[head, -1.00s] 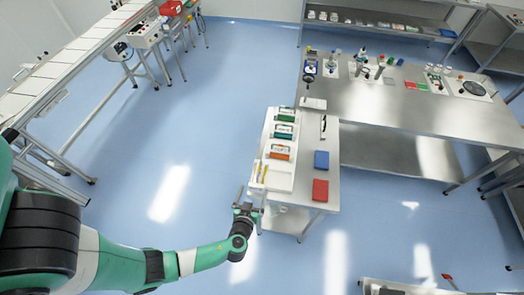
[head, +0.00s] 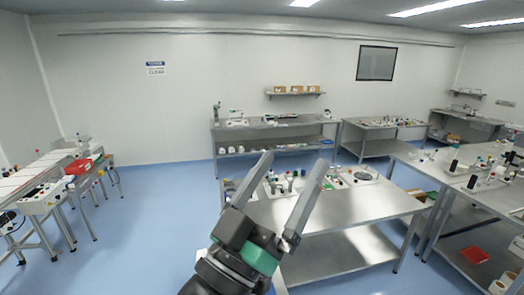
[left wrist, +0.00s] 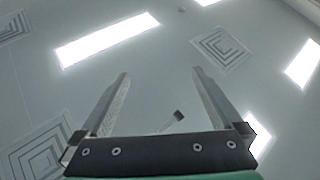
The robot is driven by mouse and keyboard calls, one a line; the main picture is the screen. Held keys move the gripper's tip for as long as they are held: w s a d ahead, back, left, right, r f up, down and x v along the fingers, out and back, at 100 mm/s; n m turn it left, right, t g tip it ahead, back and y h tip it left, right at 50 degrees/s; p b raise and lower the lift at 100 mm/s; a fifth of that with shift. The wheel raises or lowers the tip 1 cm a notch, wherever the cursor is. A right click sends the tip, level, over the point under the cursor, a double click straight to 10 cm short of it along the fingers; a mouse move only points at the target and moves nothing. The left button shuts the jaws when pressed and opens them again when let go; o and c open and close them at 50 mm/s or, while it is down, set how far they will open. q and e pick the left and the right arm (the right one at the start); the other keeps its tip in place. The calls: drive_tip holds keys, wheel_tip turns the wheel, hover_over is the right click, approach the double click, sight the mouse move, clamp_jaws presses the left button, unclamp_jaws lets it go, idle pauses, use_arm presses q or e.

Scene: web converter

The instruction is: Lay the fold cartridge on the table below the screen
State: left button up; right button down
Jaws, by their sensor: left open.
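The dark screen (head: 376,63) hangs on the back wall in the head view. Below it stands a steel table (head: 357,125) with several small items on it, too small to make out. I cannot pick out a fold cartridge in either current view. My left gripper (head: 293,162) is raised in front of the head camera, its two fingers spread and nothing between them. In the left wrist view the open fingers (left wrist: 160,73) point at the ceiling with its bright lamps. My right gripper is in neither view.
A near steel table (head: 340,215) with small items lies behind my left gripper. Another long table (head: 265,135) stands at the back wall under a shelf with boxes (head: 295,95). A conveyor (head: 35,180) is at the left. Blue floor (head: 150,220) lies open between.

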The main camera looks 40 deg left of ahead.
use_arm(q)
drive_tip(key=s+d+r+m+t+h, duration=0.2)
drive_tip(key=s+r+m+t+h, duration=0.1)
drive_tip(key=s+r, duration=0.4)
drive_tip(key=shift+s+d+r+m+h, duration=0.25)
drive_tip(key=shift+s+r+m+h, duration=0.15)
drive_tip(key=shift+r+m+h, duration=0.3)
drive_tip(key=c, duration=1.1)
drive_tip(key=shift+w, duration=0.1)
